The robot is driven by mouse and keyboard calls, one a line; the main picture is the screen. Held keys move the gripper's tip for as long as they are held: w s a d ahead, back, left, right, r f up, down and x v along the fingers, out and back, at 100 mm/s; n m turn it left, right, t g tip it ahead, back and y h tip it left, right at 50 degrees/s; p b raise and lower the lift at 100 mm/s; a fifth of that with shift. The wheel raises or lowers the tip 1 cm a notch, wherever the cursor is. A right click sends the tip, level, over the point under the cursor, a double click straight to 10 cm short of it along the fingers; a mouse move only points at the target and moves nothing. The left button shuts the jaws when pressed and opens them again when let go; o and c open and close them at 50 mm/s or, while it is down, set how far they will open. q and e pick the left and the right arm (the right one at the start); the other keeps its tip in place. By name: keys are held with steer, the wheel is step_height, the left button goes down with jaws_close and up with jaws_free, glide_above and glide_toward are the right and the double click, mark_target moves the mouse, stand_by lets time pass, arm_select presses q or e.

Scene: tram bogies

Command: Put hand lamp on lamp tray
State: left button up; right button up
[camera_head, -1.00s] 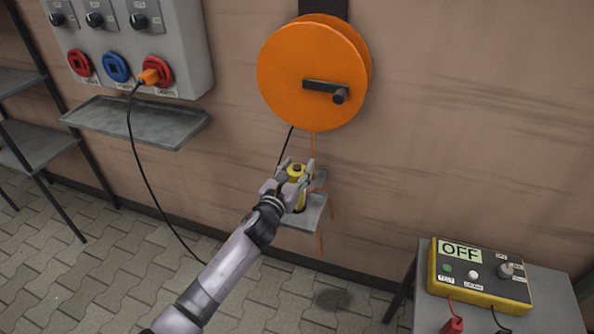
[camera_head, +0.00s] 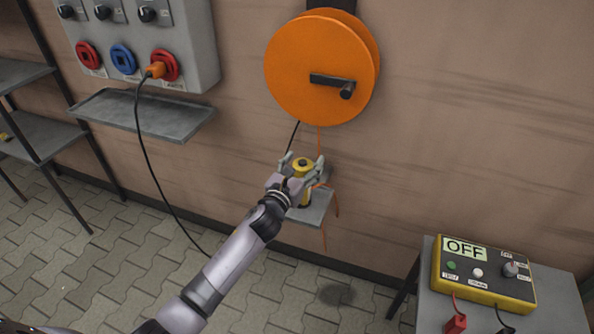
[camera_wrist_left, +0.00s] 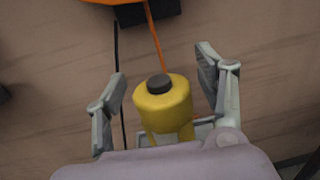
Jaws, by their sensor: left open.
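The hand lamp (camera_head: 303,166), yellow with a black cap, stands upright on a small grey tray (camera_head: 316,211) on the wall below the orange reel. My left gripper (camera_head: 302,165) is open, with one finger on each side of the lamp. In the left wrist view the lamp (camera_wrist_left: 164,104) is between the spread fingers of the left gripper (camera_wrist_left: 165,88), with gaps on both sides. The gripper's palm hides the lamp's lower part. My right gripper is not in view.
An orange cable reel (camera_head: 318,65) with a crank hangs just above. A grey shelf (camera_head: 145,115) sits below the socket panel (camera_head: 145,45) at left, with a black cable hanging from an orange plug. A yellow tester box (camera_head: 484,274) reading OFF stands on a table at right.

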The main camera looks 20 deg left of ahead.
arm_select(q)
steer(key=s+a, duration=0.1)
steer(key=s, duration=1.1)
steer(key=shift+a, duration=0.1)
steer(key=s+a+f+n+g+y+p, duration=0.1)
steer(key=s+f+n+g, duration=0.35)
steer(key=f, duration=0.65)
steer(key=s+a+f+n+g+p, duration=0.15)
steer(key=s+f+n, duration=0.45)
steer(key=f, duration=0.6)
steer(key=s+a+f+n+g+y, duration=0.1)
steer(key=s+a+f+n+g, duration=0.15)
steer(key=f+n, duration=0.65)
steer(key=s+d+f+n+g, duration=0.1)
steer(key=s+f+n, duration=0.4)
steer(key=s, duration=0.7)
steer(key=s+f+n+g+p, duration=0.1)
steer(key=s+f+n+g, duration=0.3)
steer(key=s+f, duration=0.3)
steer(key=s+d+f+n+g+p, duration=0.1)
steer(key=s+f+n+g, duration=0.2)
steer(key=s, duration=1.3)
step_height(320, 180, down, 4)
steer(key=n, duration=0.3)
steer(key=shift+s+d+r, duration=0.25)
steer(key=shift+s+d, duration=0.05)
